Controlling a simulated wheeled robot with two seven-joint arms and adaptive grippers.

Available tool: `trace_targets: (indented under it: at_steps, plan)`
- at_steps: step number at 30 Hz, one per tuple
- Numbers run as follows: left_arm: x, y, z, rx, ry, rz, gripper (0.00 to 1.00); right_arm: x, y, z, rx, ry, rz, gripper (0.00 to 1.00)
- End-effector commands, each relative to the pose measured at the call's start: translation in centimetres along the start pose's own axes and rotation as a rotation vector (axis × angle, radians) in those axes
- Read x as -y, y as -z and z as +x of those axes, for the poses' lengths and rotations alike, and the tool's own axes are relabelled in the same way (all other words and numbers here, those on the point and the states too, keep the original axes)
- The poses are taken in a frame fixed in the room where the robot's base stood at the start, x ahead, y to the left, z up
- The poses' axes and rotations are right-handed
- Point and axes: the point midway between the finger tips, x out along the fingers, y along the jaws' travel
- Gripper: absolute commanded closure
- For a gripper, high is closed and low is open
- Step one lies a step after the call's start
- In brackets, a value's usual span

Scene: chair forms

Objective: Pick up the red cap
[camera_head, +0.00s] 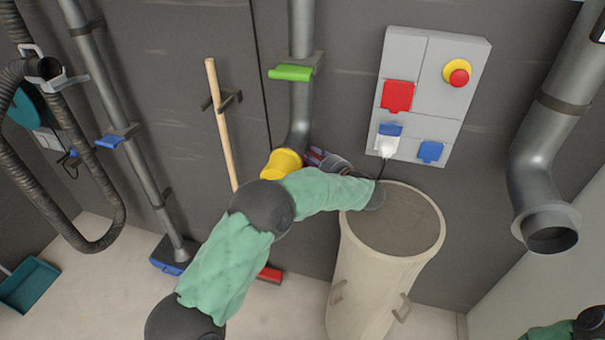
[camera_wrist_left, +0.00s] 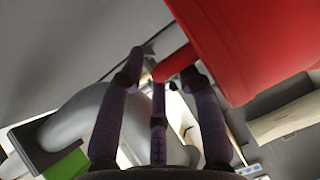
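The red cap shows in the left wrist view as a large, smooth red body (camera_wrist_left: 258,42) at the upper right. A short red knob (camera_wrist_left: 176,64) sticks out of it toward my fingertips. My left gripper (camera_wrist_left: 160,68) has dark purple fingers spread apart, with the knob between the middle and right fingertips. A gap shows between the left fingertip and the knob. In the head view my left gripper (camera_head: 318,158) is small and partly hidden, just right of a yellow pipe end (camera_head: 283,163). The red cap is not clearly seen there. My right gripper is out of view.
A tall beige bin (camera_head: 362,280) stands below my left wrist. A socket panel (camera_head: 432,95) with a red cover and red button is on the wall. A grey pipe (camera_head: 301,105) with a green handle (camera_head: 290,73) runs down the wall. A wooden broom handle (camera_head: 222,125) leans left of it.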

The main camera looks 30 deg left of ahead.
Motion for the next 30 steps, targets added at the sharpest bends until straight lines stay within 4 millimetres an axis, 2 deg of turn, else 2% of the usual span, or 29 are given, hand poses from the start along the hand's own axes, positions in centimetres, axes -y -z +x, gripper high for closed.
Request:
trace_targets:
  at_steps: [3, 9, 10, 13, 14, 30]
  plan:
    - [0.08, 0.03, 1.15, -0.002, 0.000, -0.001, 0.66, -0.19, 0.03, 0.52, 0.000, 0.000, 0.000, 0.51]
    - [-0.12, 0.02, 1.23, 0.000, 0.000, 0.000, 0.66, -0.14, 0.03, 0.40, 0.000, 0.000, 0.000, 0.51]
    - [-0.12, 0.02, 1.22, 0.000, 0.000, 0.000, 0.69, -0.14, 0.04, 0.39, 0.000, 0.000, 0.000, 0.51]
    - [-0.11, 0.02, 1.22, 0.000, -0.001, 0.000, 0.97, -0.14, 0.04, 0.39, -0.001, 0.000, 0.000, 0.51]
    - [-0.10, 0.02, 1.21, 0.000, 0.000, 0.000, 1.00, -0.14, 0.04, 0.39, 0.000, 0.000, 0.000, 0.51]
    - [-0.11, 0.08, 1.60, 0.001, 0.000, 0.000, 1.00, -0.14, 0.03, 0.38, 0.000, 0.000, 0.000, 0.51]
